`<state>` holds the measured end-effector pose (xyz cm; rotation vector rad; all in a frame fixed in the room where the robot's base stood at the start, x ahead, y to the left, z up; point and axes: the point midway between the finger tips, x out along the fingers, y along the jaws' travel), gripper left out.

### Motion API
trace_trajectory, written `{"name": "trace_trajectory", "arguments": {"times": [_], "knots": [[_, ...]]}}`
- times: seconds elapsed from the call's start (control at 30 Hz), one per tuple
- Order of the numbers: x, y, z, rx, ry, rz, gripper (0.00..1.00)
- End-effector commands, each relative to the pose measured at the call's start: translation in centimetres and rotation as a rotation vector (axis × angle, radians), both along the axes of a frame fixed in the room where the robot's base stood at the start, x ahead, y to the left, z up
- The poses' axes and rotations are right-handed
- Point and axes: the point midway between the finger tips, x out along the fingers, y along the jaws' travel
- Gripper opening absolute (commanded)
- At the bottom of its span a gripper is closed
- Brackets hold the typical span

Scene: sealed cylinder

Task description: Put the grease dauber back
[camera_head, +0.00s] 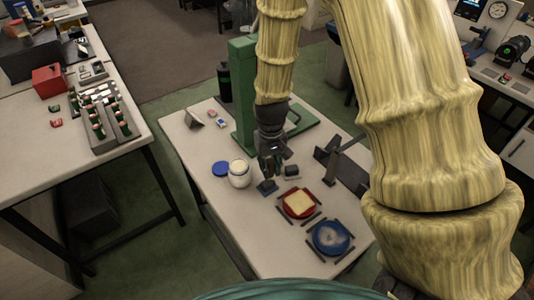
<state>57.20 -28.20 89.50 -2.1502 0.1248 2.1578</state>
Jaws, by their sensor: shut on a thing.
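My gripper (270,168) points down over the middle of the near table. Its fingers are shut on a slim thing, taken to be the grease dauber, which they mostly hide. A small dark blue block (266,188) is right below the fingertips; I cannot tell if the held thing touches it. A white open jar (239,176) with pale contents stands just left of my gripper. Its blue lid (220,168) lies to the left of the jar.
A red dish (286,208) with a cream square and a blue dish (331,237) lie in front, among dark bars. A small dark block (291,171) is right of my gripper. A green stand (243,90) rises behind; a dark metal bracket (340,170) is to the right.

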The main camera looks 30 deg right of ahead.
Motion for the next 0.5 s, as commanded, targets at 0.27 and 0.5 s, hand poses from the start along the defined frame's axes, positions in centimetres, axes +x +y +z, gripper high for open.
{"name": "trace_trajectory", "arguments": {"times": [0.27, 0.5], "knots": [[5.2, -2.2, -0.3, 0.000, 0.000, -0.004, 0.00], [7.6, -3.2, -0.7, 0.000, 0.000, -0.004, 0.00]]}}
